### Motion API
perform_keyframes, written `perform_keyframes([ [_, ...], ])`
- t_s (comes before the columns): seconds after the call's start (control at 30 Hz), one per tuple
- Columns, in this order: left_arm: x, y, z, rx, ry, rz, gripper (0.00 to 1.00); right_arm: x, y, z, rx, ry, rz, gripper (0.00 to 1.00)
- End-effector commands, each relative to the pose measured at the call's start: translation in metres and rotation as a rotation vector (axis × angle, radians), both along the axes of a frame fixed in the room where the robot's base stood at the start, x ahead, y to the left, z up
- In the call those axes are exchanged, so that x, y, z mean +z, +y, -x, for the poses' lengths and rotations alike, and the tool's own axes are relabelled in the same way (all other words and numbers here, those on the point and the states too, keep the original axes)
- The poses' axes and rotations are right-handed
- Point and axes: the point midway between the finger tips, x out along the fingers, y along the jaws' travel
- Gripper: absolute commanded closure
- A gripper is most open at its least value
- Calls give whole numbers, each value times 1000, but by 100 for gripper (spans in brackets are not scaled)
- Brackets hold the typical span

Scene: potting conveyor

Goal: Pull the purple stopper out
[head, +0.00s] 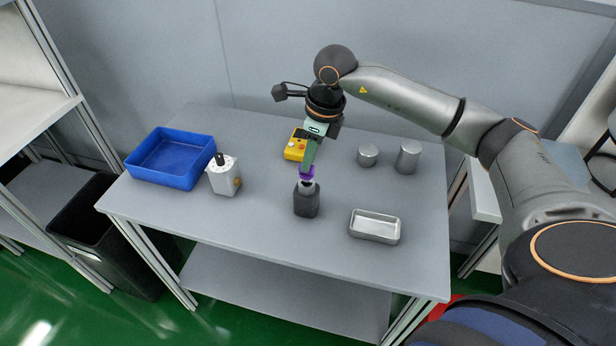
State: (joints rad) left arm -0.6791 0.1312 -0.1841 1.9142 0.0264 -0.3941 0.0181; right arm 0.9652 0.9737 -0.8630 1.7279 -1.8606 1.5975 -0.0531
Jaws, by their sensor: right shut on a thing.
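The purple stopper (306,171) is at the mouth of a dark grey bottle (306,202) that stands upright near the middle of the table. My right gripper (308,165) comes down from above and is shut on the purple stopper. A light band shows between the stopper and the dark body of the bottle. I cannot tell from this view whether the stopper still sits in the neck. The fingers hide part of the stopper. My left gripper is not in view.
On the grey table (270,225) are a blue bin (172,183), a white container (225,180) with a black top, a yellow box (294,147), two metal cylinders (367,156) (407,157) and a metal tray (375,237). The front middle is clear. A black bin (85,225) stands left.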

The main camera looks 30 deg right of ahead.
Motion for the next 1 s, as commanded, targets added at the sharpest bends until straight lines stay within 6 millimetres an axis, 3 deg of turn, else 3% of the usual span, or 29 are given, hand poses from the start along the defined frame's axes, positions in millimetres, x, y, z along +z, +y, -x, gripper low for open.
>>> perform_keyframes([
  [0.63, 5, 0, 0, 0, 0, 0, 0, 8, 0, 0, 0, 0, 0, 100],
  [1.0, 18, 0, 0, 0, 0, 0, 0, 26, 0, 0, 0, -1, 0, 100],
])
